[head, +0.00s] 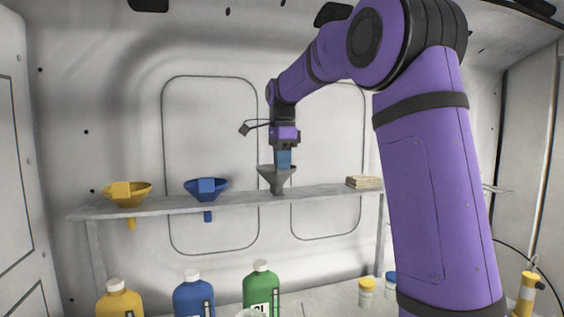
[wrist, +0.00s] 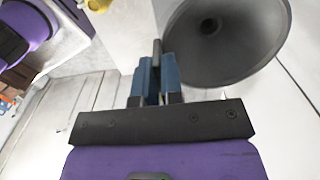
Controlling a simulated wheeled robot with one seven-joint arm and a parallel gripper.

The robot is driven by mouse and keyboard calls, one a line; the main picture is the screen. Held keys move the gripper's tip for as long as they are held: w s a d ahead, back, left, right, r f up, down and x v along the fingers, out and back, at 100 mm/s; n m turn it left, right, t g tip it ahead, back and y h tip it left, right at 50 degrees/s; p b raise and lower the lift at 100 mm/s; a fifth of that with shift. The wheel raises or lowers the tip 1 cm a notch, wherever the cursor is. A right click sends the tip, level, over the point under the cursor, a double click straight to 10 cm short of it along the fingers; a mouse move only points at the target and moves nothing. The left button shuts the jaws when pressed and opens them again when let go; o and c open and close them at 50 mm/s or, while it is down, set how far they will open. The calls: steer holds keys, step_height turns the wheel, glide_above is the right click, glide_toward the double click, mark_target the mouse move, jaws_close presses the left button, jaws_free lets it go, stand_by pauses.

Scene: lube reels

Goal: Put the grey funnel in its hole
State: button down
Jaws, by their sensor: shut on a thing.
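The grey funnel (head: 275,178) is upright at the shelf, right of the blue funnel. My gripper (head: 284,160) points down and is shut on a tab at the funnel's rim. In the wrist view the blue fingertips (wrist: 157,78) close on that dark tab, with the wide grey cone (wrist: 240,62) to their right. The spout's lower end overlaps the shelf (head: 322,189) in the head view. I cannot tell whether it is above the board or entering a hole. The grey funnel's hole is not clearly visible.
A yellow funnel (head: 128,193) and a blue funnel (head: 206,187) sit in the shelf, spouts showing below it. A beige stack (head: 364,182) lies at the shelf's right. Yellow (head: 120,300), blue (head: 194,295) and green (head: 261,287) bottles stand below.

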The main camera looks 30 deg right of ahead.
steer(key=shift+f, duration=0.25)
steer(key=c, duration=1.3)
jaws_free()
steer(key=shift+o, duration=0.2)
step_height(320, 180, up, 12)
steer(key=r, duration=0.1)
steer(key=s+a+f+n+t, duration=0.1)
steer(key=s+a+f+n, duration=0.3)
steer(key=s, duration=0.4)
steer(key=s+a+f+n+t, duration=0.2)
steer(key=s+a+n, duration=0.2)
steer(key=s+n, duration=0.3)
steer(key=s+a+f+n+t, duration=0.1)
steer(key=s+a+f+n, duration=0.1)
steer(key=s+f+n, duration=0.3)
steer(key=s+a+f+n+t, duration=0.1)
steer(key=s+f+n, duration=0.4)
steer(key=s+f, duration=0.5)
steer(key=shift+s+a+f, duration=0.4)
steer(key=shift+s+a, duration=0.4)
steer(key=shift+s, duration=0.35)
